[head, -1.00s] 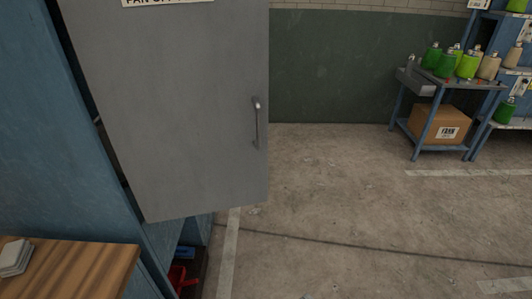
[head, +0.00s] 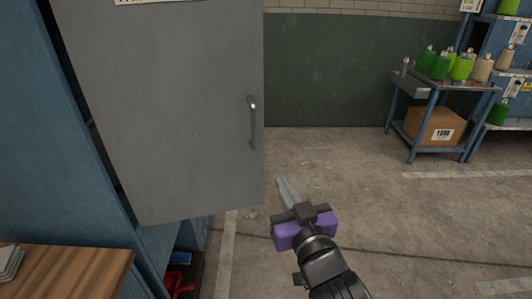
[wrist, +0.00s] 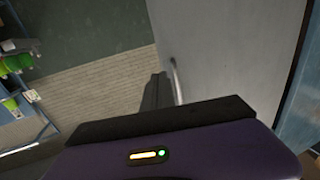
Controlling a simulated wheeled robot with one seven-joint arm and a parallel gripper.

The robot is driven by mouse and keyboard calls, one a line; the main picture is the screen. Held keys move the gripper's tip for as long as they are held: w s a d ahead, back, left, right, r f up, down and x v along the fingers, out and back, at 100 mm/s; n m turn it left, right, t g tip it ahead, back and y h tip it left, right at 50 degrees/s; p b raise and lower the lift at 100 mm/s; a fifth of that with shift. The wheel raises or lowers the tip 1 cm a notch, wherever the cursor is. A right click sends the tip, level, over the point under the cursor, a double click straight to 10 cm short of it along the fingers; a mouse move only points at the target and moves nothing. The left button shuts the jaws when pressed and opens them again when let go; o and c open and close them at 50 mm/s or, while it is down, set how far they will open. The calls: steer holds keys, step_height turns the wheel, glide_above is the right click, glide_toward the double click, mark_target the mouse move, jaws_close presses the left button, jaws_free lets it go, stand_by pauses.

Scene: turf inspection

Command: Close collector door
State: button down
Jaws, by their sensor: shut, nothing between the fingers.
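The collector door (head: 165,110) is a grey panel standing open from a blue cabinet (head: 35,130) at the left of the head view. A metal handle (head: 252,122) is on its right side. The door also shows in the wrist view (wrist: 235,50), with its handle (wrist: 176,80) just beyond my gripper. My gripper (head: 283,188) has a purple body and grey fingers. In the head view it appears below and right of the handle, apart from it. Its fingers are shut and empty. The wrist view shows the fingers (wrist: 155,92) pointing up beside the handle; I cannot tell the exact gap.
A wooden worktop (head: 65,272) is at the lower left. Red and blue items sit low inside the cabinet. A blue cart (head: 408,132) with green and tan bottles and a cardboard box (head: 435,125) stands at the right. The concrete floor (head: 420,215) between is clear.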

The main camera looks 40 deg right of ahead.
mark_target(263, 146)
steer(key=p+x, duration=0.2)
steer(key=x, duration=1.1)
steer(key=shift+w, duration=0.45)
